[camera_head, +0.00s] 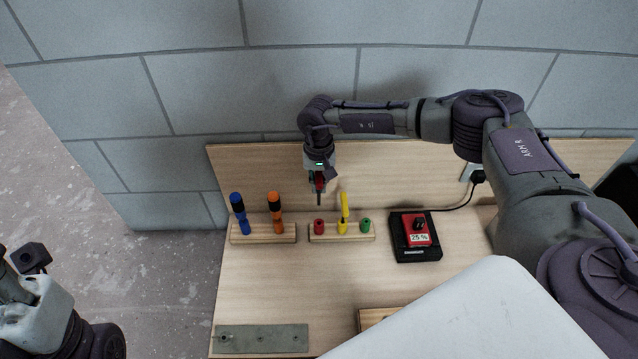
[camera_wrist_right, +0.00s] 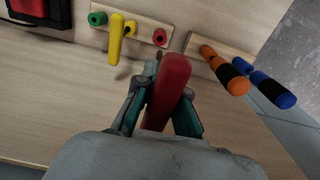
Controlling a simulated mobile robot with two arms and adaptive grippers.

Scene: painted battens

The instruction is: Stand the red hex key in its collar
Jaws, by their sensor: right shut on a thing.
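My right gripper (camera_head: 319,179) is shut on the red hex key (camera_wrist_right: 168,88), whose red grip shows between the fingers in the right wrist view. In the head view the key's dark lower end points down, above the red collar (camera_head: 319,227), with a small gap in the picture. The red collar stands empty at the left end of a wooden block (camera_head: 328,239) and also shows in the wrist view (camera_wrist_right: 160,37). Part of my left arm shows at the lower left of the head view, but its fingers are out of frame.
On the same block, a yellow hex key (camera_head: 344,205) stands in the middle and a green collar (camera_head: 365,225) is empty. Left of it, a second block holds blue (camera_head: 239,210) and orange (camera_head: 275,210) tools. A black and red device (camera_head: 416,235) lies to the right. A backboard stands behind.

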